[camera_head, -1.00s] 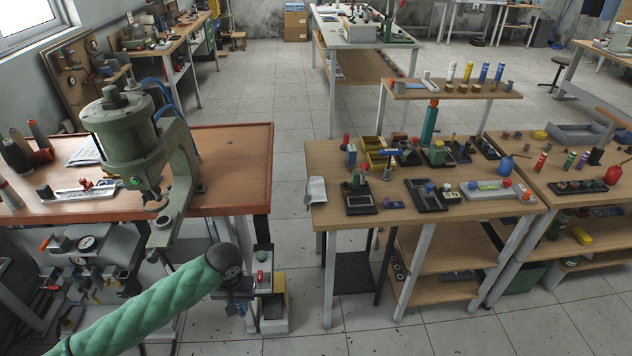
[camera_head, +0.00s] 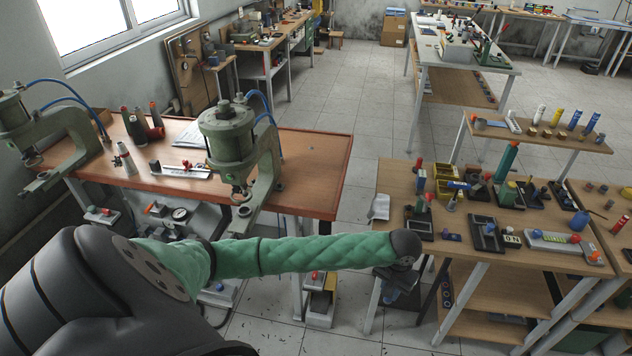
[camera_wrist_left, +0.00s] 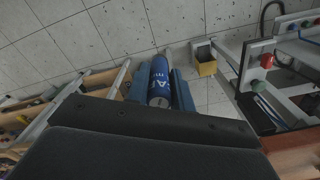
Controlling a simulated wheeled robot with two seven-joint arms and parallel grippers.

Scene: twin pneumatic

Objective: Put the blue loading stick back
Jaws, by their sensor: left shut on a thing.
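My left arm reaches across the head view, and its gripper (camera_head: 402,292) hangs below the dark wrist, beside the near left corner of the wooden table. In the left wrist view, my gripper's blue fingers (camera_wrist_left: 160,72) are shut on a blue cylinder with white lettering, the blue loading stick (camera_wrist_left: 160,90). The stick is held above the floor; its far end is hard to make out. A raised shelf (camera_head: 480,133) behind the table carries upright white, yellow and blue sticks, including one blue stick (camera_head: 575,119). My right gripper is not in view.
The wooden table (camera_head: 395,180) holds several small fixtures, yellow bins (camera_head: 446,188) and a tall green post (camera_head: 507,162). To the left stands a red-edged bench (camera_head: 315,165) with a green press (camera_head: 228,140). Open floor lies between bench and table.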

